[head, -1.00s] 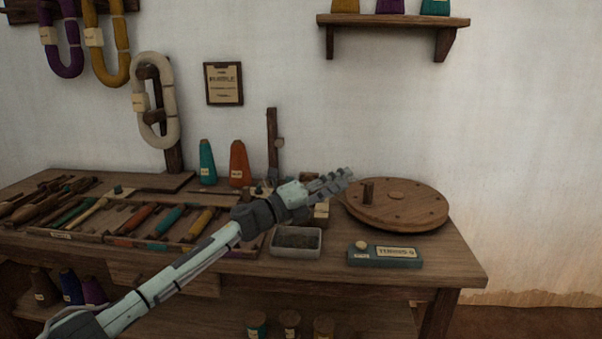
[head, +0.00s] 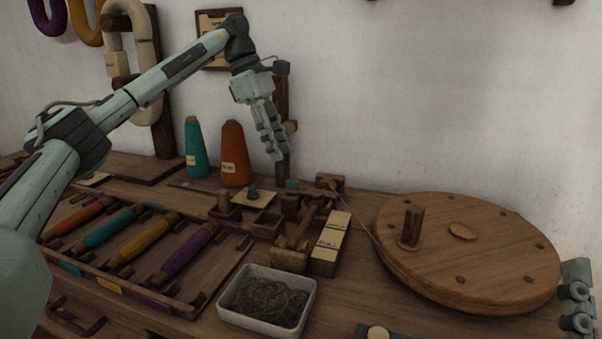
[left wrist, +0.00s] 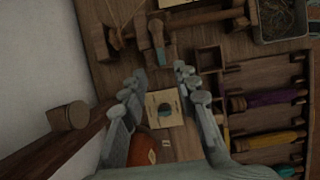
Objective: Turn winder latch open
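The wooden winder (head: 297,240) stands on the bench beside a large round wheel (head: 480,250), with a thin cord running between them. A small teal-tipped piece (head: 292,184), perhaps the latch, is at its far end; in the left wrist view a teal-tipped wooden lever (left wrist: 157,34) shows just beyond the fingertips. My left gripper (head: 279,153) points down above the back of the winder, apart from it. In the left wrist view its fingers (left wrist: 161,72) are spread with nothing between them. My right gripper (head: 577,298) shows only partly at the right edge.
An upright post (head: 283,130) stands close behind the left gripper. Teal (head: 195,150) and orange (head: 235,155) cones are to its left. A white tray (head: 228,318) of dark tangled material and a rack of colored bobbins (head: 185,308) lie in front.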

